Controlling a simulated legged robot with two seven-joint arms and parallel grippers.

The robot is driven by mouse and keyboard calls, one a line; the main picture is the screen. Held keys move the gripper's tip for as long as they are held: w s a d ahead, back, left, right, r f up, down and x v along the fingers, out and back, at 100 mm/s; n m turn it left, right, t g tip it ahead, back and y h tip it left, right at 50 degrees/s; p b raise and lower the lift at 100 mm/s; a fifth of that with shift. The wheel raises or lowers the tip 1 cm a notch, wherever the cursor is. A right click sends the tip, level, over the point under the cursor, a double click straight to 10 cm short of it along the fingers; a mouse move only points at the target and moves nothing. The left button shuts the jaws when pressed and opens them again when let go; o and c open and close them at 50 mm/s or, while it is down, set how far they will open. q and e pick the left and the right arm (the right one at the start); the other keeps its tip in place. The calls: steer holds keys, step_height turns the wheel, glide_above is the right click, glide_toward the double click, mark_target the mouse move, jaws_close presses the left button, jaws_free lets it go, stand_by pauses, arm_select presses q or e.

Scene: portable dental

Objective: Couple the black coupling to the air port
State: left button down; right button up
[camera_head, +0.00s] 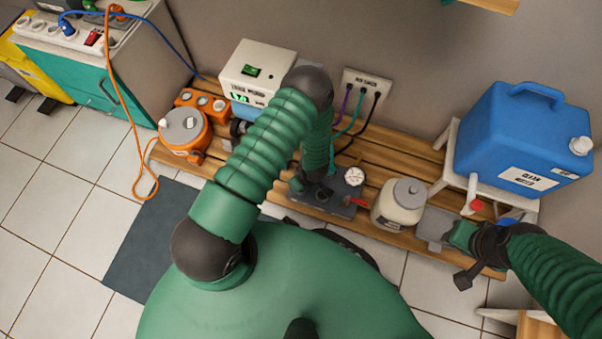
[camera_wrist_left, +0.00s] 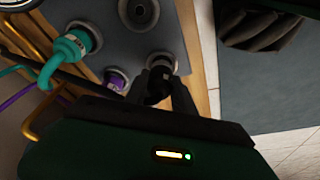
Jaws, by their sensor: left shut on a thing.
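In the left wrist view my left gripper (camera_wrist_left: 160,88) is shut on the black coupling (camera_wrist_left: 158,97). The coupling's front end is at a light-ringed round port (camera_wrist_left: 162,62) in a grey panel (camera_wrist_left: 105,22); I cannot tell whether it is fully seated. A teal coupling (camera_wrist_left: 72,46) and a purple coupling (camera_wrist_left: 115,80) sit at neighbouring ports, and another round port (camera_wrist_left: 138,12) is empty. In the head view the grey unit with a gauge (camera_head: 353,176) is on the slatted bench, partly behind my left arm. My right gripper (camera_head: 470,242) is at the far right; its jaws are unclear.
A wall plate (camera_head: 367,82) feeds purple, teal and black hoses. A cream canister (camera_head: 399,205) stands right of the grey unit, and a blue water tank (camera_head: 520,135) stands on a white stand. An orange pot (camera_head: 184,130) and a white box (camera_head: 255,75) are left.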

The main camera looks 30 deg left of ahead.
arm_select(q)
steer(key=shift+f+b, duration=0.65)
steer(key=shift+f, duration=0.25)
stand_by(0.5)
steer(key=c, duration=1)
jaws_free()
steer(key=shift+o, duration=0.2)
steer(key=p+v, duration=1)
steer(key=v, duration=0.7)
